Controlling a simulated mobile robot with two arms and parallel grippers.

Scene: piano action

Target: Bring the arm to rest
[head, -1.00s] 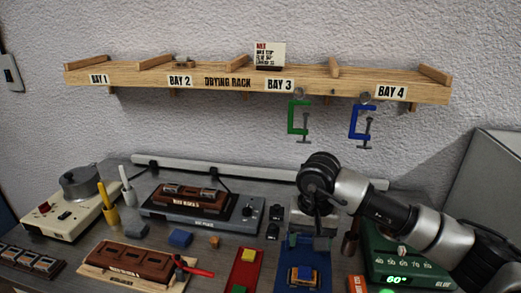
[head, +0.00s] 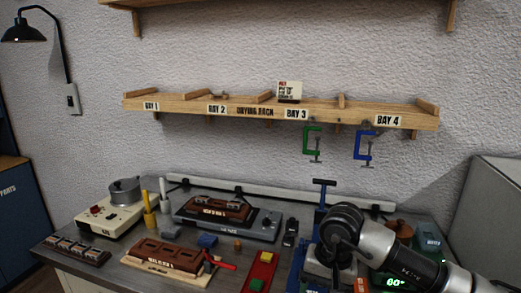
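My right arm comes in from the right, and its dark wrist joint (head: 342,226) stands over the right part of the bench. The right gripper points down below the wrist, and its fingertips cannot be made out. Whether it holds anything cannot be told. The wrist hides part of a blue stand (head: 322,195) with a dark T-shaped top. My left arm and gripper are not in view.
The bench holds a glue pot heater (head: 98,217), brown blocks on a board (head: 165,255), a grey-based device (head: 248,231), a red tray (head: 262,270) and a green glue unit (head: 426,246). Above hangs the drying rack (head: 240,110) with green (head: 312,142) and blue (head: 364,145) clamps.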

